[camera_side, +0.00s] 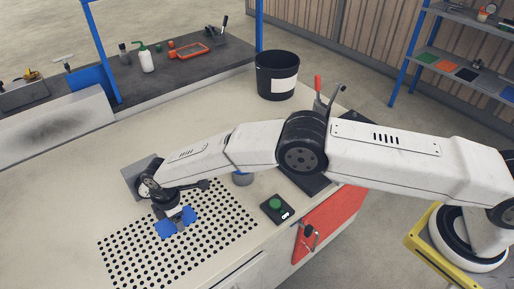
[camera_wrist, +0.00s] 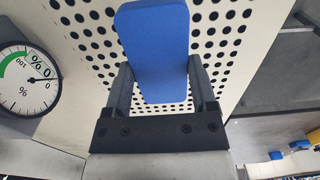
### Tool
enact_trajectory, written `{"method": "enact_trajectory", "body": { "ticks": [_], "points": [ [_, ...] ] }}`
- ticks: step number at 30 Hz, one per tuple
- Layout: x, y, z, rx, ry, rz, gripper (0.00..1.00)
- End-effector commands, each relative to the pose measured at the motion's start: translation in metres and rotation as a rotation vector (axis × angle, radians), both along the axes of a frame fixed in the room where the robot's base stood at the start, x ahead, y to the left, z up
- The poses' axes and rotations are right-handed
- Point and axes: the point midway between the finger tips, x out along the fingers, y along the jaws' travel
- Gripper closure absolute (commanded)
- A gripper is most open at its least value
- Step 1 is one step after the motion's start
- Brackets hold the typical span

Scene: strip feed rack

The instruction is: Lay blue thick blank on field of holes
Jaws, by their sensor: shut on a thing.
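The blue thick blank (camera_wrist: 158,48) is held between the two fingers of my gripper (camera_wrist: 160,88) in the wrist view. Both fingers press on its long sides. In the side view the blue blank (camera_side: 167,229) shows under my gripper (camera_side: 178,222), over the field of holes (camera_side: 135,257). The field of holes is a pale surface with rows of black holes, and it also shows in the wrist view (camera_wrist: 90,45) behind the blank. I cannot tell whether the blank touches the holes or hangs just above them.
A round gauge (camera_wrist: 27,80) is at the left in the wrist view. A green push button box (camera_side: 276,207) stands right of the holes. A black bin (camera_side: 277,76) and a red-handled lever (camera_side: 318,88) stand farther back. The pale table at left is clear.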

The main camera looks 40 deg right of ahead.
Motion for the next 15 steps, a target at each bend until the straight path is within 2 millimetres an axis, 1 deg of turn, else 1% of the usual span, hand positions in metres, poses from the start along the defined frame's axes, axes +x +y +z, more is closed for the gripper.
{"method": "enact_trajectory", "body": {
  "ticks": [6,15],
  "points": [
    [0.0065,0.0038,-0.0053,0.002,-0.003,0.000,1.00],
    [0.0082,0.0050,-0.0074,0.002,-0.003,0.000,1.00]
  ]
}}
